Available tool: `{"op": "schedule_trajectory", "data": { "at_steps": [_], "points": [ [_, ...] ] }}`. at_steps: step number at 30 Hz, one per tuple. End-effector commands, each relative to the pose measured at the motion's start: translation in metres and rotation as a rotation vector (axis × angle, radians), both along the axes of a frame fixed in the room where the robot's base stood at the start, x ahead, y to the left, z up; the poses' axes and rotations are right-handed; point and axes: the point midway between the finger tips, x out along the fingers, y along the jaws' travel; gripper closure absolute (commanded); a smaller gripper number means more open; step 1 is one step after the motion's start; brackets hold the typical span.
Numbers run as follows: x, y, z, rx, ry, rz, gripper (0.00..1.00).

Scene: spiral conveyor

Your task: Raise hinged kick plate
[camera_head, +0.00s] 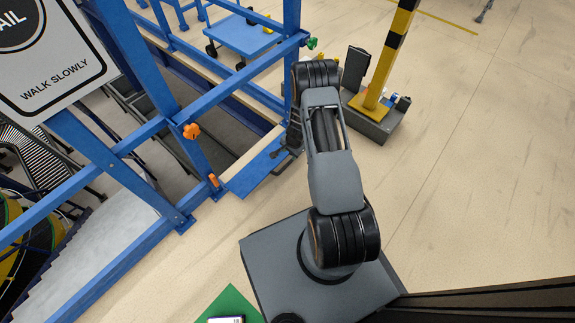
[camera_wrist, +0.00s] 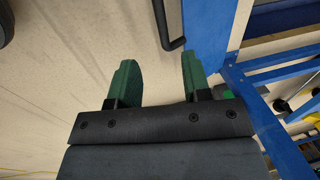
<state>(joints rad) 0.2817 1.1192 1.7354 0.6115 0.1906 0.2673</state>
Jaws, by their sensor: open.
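The hinged kick plate (camera_head: 262,172) is a blue panel low in the gap of the blue railing, slanting out over the floor. In the wrist view a blue panel (camera_wrist: 207,35), which looks like the same plate, stands at upper right. A black bar handle (camera_wrist: 162,22) runs along its left side with a bent end. My gripper (camera_wrist: 158,75) is open and empty, its two green-padded fingers apart. The handle lies beyond the fingertips, in line with the gap between them; I cannot tell the distance. In the head view my arm hides the fingers and part of the handle.
Blue rails (camera_head: 125,147) with orange knobs frame the opening on the left. A yellow-black post (camera_head: 390,55) on a grey base stands right of my arm. A blue cart (camera_head: 240,37) stands behind. The floor (camera_head: 480,150) at right is clear.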

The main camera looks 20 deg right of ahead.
Motion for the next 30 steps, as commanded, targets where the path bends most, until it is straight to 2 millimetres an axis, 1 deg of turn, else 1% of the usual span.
{"op": "schedule_trajectory", "data": {
  "at_steps": [1, 6, 12, 15, 21, 25, 30],
  "points": [
    [0.001, 0.001, -0.012, 0.000, 0.001, 0.000, 0.56],
    [0.005, 0.004, -0.046, 0.001, 0.002, 0.002, 0.56],
    [0.011, 0.006, -0.082, 0.001, 0.002, 0.002, 0.56],
    [0.014, 0.007, -0.097, 0.000, 0.001, 0.001, 0.56],
    [0.017, 0.008, -0.116, 0.000, 0.001, 0.002, 0.56],
    [0.018, 0.009, -0.122, 0.000, 0.001, 0.003, 0.56],
    [0.019, 0.009, -0.123, 0.000, 0.001, 0.003, 0.56]
  ]
}}
